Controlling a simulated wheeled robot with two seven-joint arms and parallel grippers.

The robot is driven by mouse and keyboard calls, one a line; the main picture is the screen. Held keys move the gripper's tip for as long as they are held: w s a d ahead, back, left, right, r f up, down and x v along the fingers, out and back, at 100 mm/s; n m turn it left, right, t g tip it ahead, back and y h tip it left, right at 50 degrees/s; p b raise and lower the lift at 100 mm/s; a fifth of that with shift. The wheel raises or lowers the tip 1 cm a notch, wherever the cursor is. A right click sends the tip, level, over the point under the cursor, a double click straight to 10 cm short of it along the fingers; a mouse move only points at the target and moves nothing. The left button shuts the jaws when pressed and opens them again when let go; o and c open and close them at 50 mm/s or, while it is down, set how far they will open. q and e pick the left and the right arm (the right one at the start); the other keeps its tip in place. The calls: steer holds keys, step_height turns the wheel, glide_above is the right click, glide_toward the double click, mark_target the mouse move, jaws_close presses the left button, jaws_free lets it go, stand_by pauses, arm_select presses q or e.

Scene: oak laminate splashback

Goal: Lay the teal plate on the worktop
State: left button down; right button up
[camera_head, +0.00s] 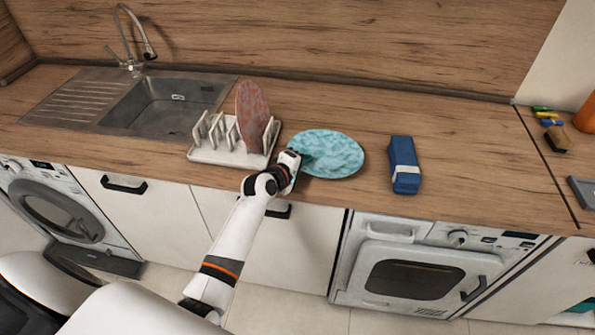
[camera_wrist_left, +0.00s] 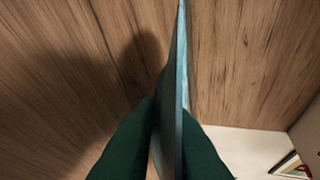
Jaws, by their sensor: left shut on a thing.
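The teal plate (camera_head: 335,153) has a mottled light and dark pattern and shows as a broad oval over the worktop (camera_head: 460,140), right of the dish rack. My left gripper (camera_head: 301,158) is shut on the plate's left rim. In the left wrist view the plate (camera_wrist_left: 178,70) shows edge-on, pinched between the two dark green fingers of my left gripper (camera_wrist_left: 168,112). The plate looks close to level in the head view. I cannot tell whether its underside touches the wood. My right gripper is in neither view.
A white dish rack (camera_head: 230,155) holds an upright reddish plate (camera_head: 252,115). The sink (camera_head: 165,102) is at left. Bare worktop lies behind the carton.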

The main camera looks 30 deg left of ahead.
mark_target(315, 155)
arm_select(q)
steer(key=shift+b+x, duration=0.6)
steer(key=shift+x, duration=0.4)
steer(key=shift+b+x, duration=0.95)
steer(key=shift+x, duration=0.65)
steer(key=shift+w+f+b, duration=0.15)
steer(key=shift+w+b, duration=0.2)
steer(key=shift+w, duration=0.25)
